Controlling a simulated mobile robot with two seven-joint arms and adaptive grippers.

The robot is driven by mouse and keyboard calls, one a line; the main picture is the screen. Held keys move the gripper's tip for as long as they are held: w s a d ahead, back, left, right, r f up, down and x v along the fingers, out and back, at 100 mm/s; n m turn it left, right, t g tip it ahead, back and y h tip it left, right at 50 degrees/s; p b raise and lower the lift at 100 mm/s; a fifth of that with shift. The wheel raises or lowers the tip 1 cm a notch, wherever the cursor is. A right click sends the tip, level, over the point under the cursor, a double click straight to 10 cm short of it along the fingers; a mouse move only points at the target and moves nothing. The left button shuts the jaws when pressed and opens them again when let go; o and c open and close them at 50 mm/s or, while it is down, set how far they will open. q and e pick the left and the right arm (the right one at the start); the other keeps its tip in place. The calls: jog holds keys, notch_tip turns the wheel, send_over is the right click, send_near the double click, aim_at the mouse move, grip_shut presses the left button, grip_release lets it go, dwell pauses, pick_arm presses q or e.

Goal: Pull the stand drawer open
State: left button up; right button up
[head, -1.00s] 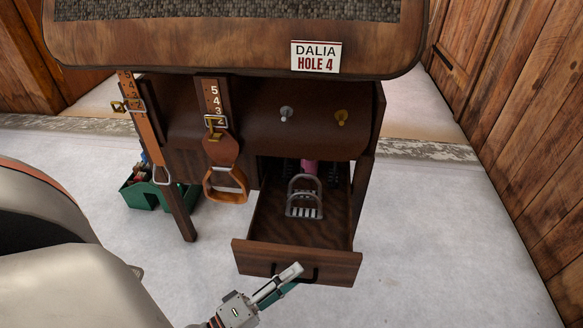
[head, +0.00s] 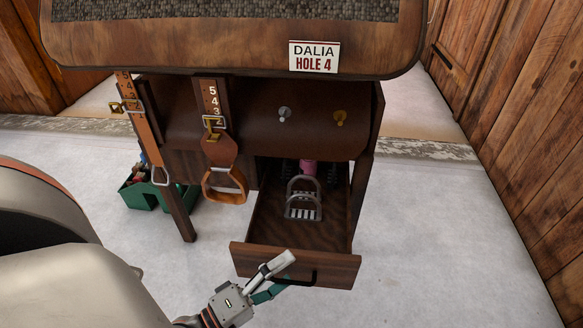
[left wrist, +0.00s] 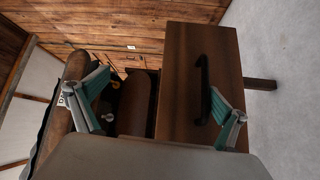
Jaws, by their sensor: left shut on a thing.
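The stand drawer (head: 330,268) is slid out of the dark wooden stand, its inside visible from above. Its front panel also shows in the left wrist view (left wrist: 180,85). A dark bar handle (head: 314,276) is on the panel; in the left wrist view it is the dark upright bar (left wrist: 204,90). My left gripper (head: 286,269) is at the left end of this handle and shut on it; the fingers hide that end. In the left wrist view its teal fingers appear apart, one beside the handle. My right gripper is not in view.
A metal stirrup (head: 303,200) and a pink item (head: 308,167) are in the drawer. A stirrup (head: 225,185) on a leather strap hangs left of it. A green tote (head: 145,196) stands on the floor behind. Floor right of the drawer is clear.

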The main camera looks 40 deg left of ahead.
pick_arm(q)
jog(key=shift+s+a+r, duration=0.15)
jog(key=shift+s+r, duration=0.15)
jog(key=shift+s, duration=0.4)
jog(key=shift+s+a+r, duration=0.1)
jog(key=shift+s+r, duration=0.15)
jog(key=shift+s, duration=0.45)
jog(key=shift+c, duration=0.4)
jog(key=shift+s, duration=0.35)
jog(key=shift+c, duration=0.7)
jog(key=shift+s+b, duration=0.3)
jog(key=shift+s, duration=0.15)
jog(key=c, duration=1)
jog(key=shift+s+a+f, duration=0.1)
jog(key=shift+s, duration=0.15)
jog(key=c, duration=0.4)
jog(key=shift+f+b+v, duration=0.2)
jog(key=shift+v, duration=0.75)
jog(key=shift+f+b+v, duration=0.15)
jog(key=shift+v, duration=0.75)
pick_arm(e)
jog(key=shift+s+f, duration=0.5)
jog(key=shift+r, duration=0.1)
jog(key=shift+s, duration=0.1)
